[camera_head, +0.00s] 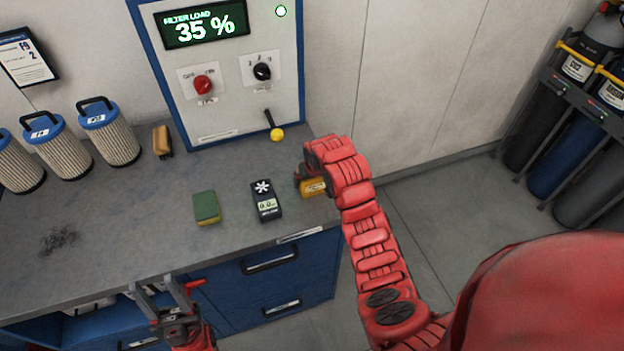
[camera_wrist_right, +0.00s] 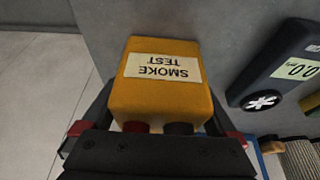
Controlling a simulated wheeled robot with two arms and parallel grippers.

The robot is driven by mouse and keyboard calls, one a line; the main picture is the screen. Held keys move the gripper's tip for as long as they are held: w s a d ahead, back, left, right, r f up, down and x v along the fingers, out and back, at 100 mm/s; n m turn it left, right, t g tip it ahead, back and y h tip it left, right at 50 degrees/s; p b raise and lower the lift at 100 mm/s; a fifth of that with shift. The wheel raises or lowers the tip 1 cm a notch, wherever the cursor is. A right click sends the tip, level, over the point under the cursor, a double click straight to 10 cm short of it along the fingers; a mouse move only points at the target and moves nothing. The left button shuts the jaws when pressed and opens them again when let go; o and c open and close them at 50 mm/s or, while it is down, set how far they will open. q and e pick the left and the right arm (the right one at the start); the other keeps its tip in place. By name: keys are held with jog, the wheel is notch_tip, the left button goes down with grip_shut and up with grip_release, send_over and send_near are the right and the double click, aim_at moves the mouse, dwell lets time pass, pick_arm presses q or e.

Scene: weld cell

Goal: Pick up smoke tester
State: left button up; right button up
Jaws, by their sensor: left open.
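The smoke tester is a yellow block labelled "SMOKE TEST", at the right end of the bench in the head view (camera_head: 313,187). It fills the middle of the right wrist view (camera_wrist_right: 160,85), with its label upside down. My right gripper (camera_wrist_right: 160,110) is at the tester, with one dark finger along each side of it. I cannot tell whether the fingers press on it. In the head view my right wrist partly hides the tester. My left gripper (camera_head: 166,287) is open and empty at the bench's front edge, far left of the tester.
A dark handheld meter (camera_head: 266,201) lies just left of the tester, and a green-yellow sponge (camera_head: 206,207) lies further left. Several filter cartridges (camera_head: 110,135) and a tan brush (camera_head: 162,141) stand at the back. A control panel (camera_head: 222,85) rises behind.

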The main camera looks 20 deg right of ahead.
grip_shut()
jog(key=shift+r, duration=0.1)
